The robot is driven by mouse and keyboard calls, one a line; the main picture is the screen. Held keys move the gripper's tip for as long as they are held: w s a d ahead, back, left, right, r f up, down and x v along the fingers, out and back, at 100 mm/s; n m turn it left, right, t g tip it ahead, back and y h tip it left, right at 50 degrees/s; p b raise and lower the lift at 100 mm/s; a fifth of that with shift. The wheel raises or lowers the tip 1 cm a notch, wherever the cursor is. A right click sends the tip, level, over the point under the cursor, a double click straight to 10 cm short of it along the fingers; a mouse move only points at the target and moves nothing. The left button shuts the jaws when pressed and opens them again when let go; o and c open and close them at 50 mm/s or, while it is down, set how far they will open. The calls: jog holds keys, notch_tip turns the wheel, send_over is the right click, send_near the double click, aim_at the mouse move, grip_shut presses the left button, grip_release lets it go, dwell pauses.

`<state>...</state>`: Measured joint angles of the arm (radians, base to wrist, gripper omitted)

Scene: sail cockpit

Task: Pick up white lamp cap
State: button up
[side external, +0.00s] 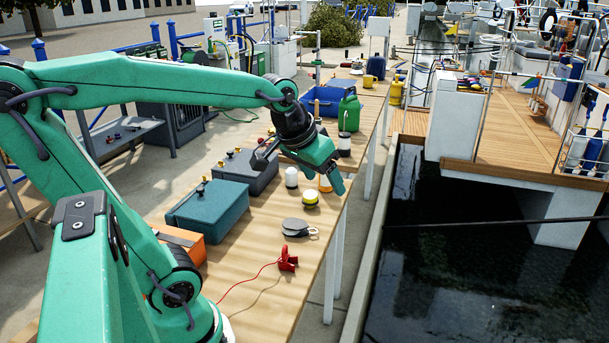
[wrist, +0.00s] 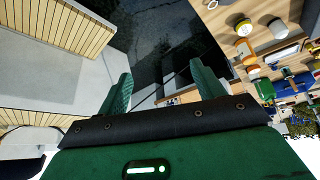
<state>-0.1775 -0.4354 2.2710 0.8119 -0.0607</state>
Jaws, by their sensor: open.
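The white lamp cap (side external: 291,177), a small white dome with a darker base, stands upright on the wooden bench in the side external view.
A yellow-and-white round item (side external: 310,200) and a partly hidden orange item (side external: 325,184) stand close to the cap. A dark grey box (side external: 245,171) and teal box (side external: 206,211) stand to its left. A grey pulley (side external: 295,227) and red clamp (side external: 288,260) lie nearer. Water lies right.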

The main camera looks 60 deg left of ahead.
jog(key=w+a+f+n+y, duration=0.1)
jog(key=w+a+n, duration=0.2)
jog(key=w+a, duration=0.6)
jog(key=n+g+y, duration=0.2)
jog(key=n, duration=0.5)
send_near(290, 170)
jog(key=x, duration=0.5)
jog(key=shift+w+f, duration=0.1)
jog(key=shift+f, duration=0.3)
jog(key=shift+a+f, duration=0.2)
jog(key=shift+a, duration=0.05)
jog(key=shift+x, duration=1.2)
jog(key=shift+x, duration=2.65)
jog(key=shift+w+a+r, duration=0.1)
jog(key=shift+w, duration=0.05)
jog(key=shift+c, duration=0.2)
